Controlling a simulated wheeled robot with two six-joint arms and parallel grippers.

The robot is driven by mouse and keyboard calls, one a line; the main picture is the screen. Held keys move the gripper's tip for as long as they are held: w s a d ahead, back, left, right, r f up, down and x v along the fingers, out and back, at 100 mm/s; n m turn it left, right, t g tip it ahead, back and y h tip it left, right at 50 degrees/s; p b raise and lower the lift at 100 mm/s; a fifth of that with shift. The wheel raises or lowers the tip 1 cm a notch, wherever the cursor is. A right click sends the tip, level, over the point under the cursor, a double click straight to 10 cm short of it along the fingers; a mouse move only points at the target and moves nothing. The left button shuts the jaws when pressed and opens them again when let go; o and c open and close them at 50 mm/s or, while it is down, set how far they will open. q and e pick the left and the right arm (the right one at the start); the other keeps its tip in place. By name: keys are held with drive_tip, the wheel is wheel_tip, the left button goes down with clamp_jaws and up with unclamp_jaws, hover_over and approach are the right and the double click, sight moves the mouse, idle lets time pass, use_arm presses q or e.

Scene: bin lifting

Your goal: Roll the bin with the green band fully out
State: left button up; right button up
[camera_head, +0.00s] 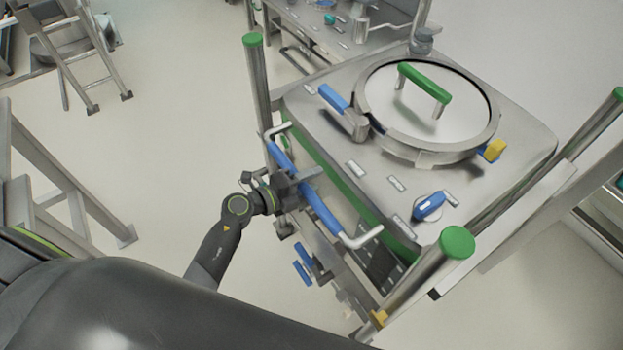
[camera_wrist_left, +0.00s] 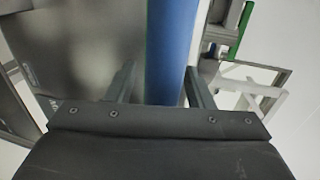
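The bin with the green band (camera_head: 515,130) is a steel bin with a flat top and a round lid with a green handle. Its green band (camera_head: 335,175) runs below the top edge. A long blue bar handle (camera_head: 318,208) with bent metal ends is on its near left side. My left gripper (camera_head: 296,184) is at the middle of this bar. In the left wrist view the blue bar (camera_wrist_left: 172,50) lies between the fingers of the left gripper (camera_wrist_left: 160,80), with a gap visible beside the left finger. My right gripper is not in view.
Upright posts with green caps (camera_head: 457,243) and side rails frame the bin. A steel table (camera_head: 300,22) with small items stands behind. A step ladder (camera_head: 75,55) is at the upper left. Light floor (camera_head: 170,130) left of the bin is clear.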

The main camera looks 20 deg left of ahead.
use_arm(q)
drive_tip(key=shift+w+d, duration=0.2)
drive_tip(key=shift+r, duration=0.1)
drive_tip(key=b+v, duration=0.3)
drive_tip(key=v, duration=1.4)
drive_tip(key=shift+s+b, duration=0.2)
drive_tip(key=shift+b, duration=0.15)
drive_tip(key=shift+a, duration=0.1)
